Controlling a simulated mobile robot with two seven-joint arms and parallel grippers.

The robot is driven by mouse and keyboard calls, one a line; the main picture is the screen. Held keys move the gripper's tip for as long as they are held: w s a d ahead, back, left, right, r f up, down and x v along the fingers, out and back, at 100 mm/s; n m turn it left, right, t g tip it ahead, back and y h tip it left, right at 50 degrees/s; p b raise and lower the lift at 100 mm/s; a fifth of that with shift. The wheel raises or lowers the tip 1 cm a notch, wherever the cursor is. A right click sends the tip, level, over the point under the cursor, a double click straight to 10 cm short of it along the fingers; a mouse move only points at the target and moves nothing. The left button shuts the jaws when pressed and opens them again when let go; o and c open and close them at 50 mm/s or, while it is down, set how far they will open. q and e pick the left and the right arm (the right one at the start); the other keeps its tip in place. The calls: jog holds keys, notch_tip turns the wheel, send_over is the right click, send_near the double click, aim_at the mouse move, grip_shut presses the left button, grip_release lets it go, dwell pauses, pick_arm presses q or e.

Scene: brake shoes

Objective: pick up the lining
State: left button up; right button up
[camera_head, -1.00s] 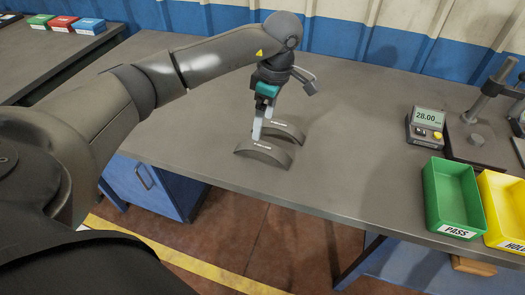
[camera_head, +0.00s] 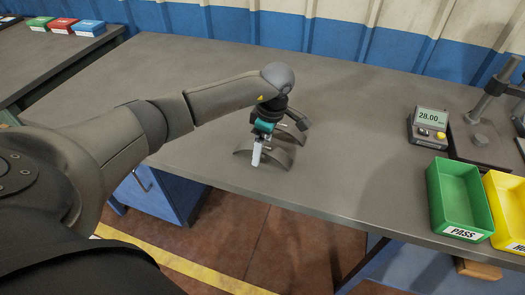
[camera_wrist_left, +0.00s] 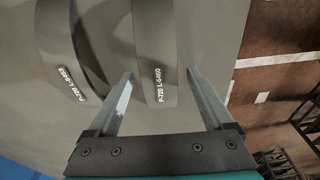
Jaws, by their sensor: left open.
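Two grey curved linings stand on the bench. The near lining (camera_head: 279,159) is partly hidden by my left gripper (camera_head: 257,157) in the head view; the far lining (camera_head: 299,137) is just behind it. In the left wrist view the near lining (camera_wrist_left: 155,40) carries white print, and the far lining (camera_wrist_left: 58,45) lies to its left. My left gripper (camera_wrist_left: 160,76) is open and empty, its fingers pointing down, one on each side of the near lining's printed end. Whether a finger touches it, I cannot tell. My right gripper is not in view.
A green PASS bin (camera_head: 460,205) and a yellow bin (camera_head: 510,215) stand at the right front edge. A gauge reading 28.00 (camera_head: 428,128) and a stand (camera_head: 485,105) are behind them. The middle of the grey bench (camera_head: 350,120) is clear.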

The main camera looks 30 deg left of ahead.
pick_arm(q)
jog(key=shift+r, duration=0.1)
grip_shut()
dwell(0.5)
